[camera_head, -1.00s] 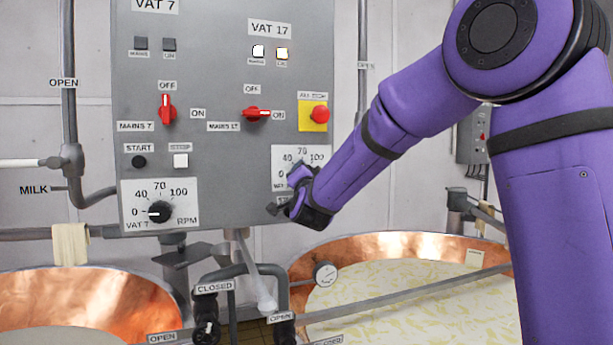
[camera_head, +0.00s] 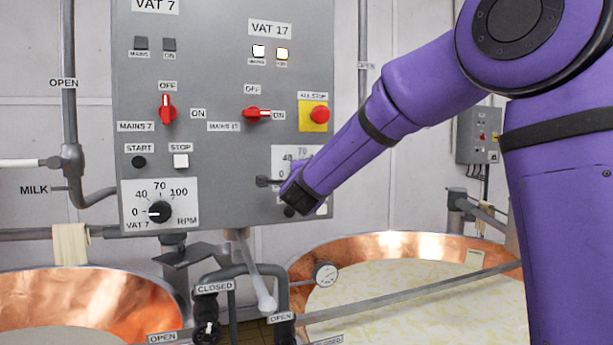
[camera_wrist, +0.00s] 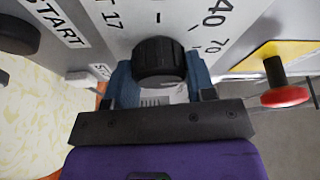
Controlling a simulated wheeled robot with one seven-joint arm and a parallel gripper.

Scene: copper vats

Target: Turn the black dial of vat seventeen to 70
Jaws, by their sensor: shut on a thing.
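The black dial (camera_wrist: 159,62) of vat seventeen sits between the blue fingers of my gripper (camera_wrist: 161,80) in the wrist view. My gripper is shut on it. Its dial plate (camera_wrist: 200,35) shows 40 and 70, turned sideways in that view. In the head view my gripper (camera_head: 284,181) is at the lower right of the grey panel and hides the dial and much of its plate (camera_head: 281,155). I cannot make out where the dial's pointer stands.
The similar vat 7 dial (camera_head: 160,212) is at the panel's lower left, pointing near 0. The red mains 17 switch (camera_head: 257,115) and red all-stop button (camera_head: 319,114) sit above. Pipes and a copper vat (camera_head: 395,243) lie below.

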